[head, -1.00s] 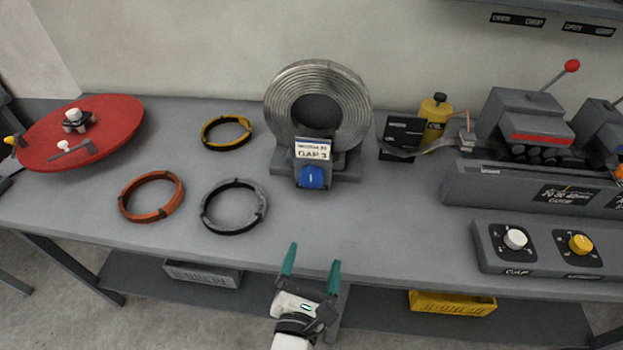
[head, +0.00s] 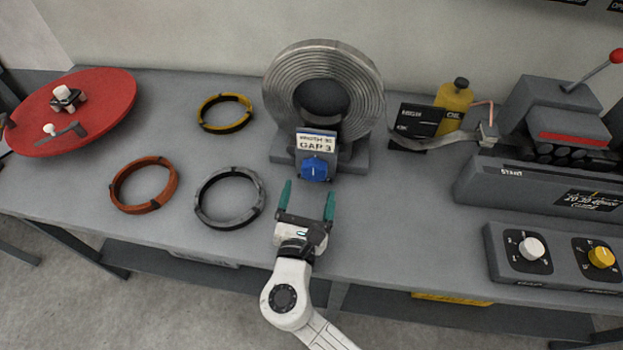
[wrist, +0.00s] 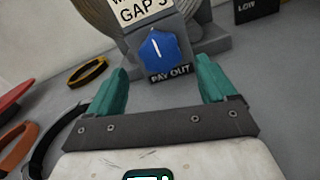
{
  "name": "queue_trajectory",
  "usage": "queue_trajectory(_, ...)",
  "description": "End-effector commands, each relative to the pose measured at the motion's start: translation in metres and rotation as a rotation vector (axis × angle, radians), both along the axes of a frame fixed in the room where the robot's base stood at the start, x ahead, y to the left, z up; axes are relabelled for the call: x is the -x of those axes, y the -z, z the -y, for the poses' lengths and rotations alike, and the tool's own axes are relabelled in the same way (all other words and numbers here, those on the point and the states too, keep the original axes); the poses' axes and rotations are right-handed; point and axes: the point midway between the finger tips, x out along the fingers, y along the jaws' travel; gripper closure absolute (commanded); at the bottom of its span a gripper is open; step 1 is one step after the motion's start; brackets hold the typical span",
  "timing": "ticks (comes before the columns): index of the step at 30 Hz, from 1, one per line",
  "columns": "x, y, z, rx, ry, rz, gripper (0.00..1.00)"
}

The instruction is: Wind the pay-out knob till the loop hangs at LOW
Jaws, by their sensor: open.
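The blue pay-out knob (head: 315,168) sits on the front of the coil stand, under a white card reading GAP 3. In the wrist view the knob (wrist: 160,54) has a white pointer line near upright, above the words PAY OUT. The coil (head: 322,90) of grey strip stands upright behind it. A strip loop (head: 430,142) runs to the right past a dark level board (head: 418,120) reading HIGH; a LOW label (wrist: 258,8) shows at the wrist view's top right. My gripper (head: 307,200), with green fingers, is open and empty, short of the knob and apart from it.
Yellow (head: 225,113), copper (head: 143,185) and grey (head: 230,197) rings lie left of the stand. A red turntable (head: 100,110) is far left. At right are a yellow bottle (head: 453,108), a roller machine (head: 550,110) and a panel with white (head: 531,248) and yellow (head: 601,257) knobs. Bench before the stand is clear.

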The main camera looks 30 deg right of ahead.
Motion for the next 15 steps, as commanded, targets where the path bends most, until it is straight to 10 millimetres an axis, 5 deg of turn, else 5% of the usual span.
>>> queue_trajectory(6, -0.023, -0.001, 0.018, -0.001, 0.002, 0.0, 0.16)
queue_trajectory(15, -0.03, 0.0, 0.022, -0.001, 0.001, 0.0, 0.16)
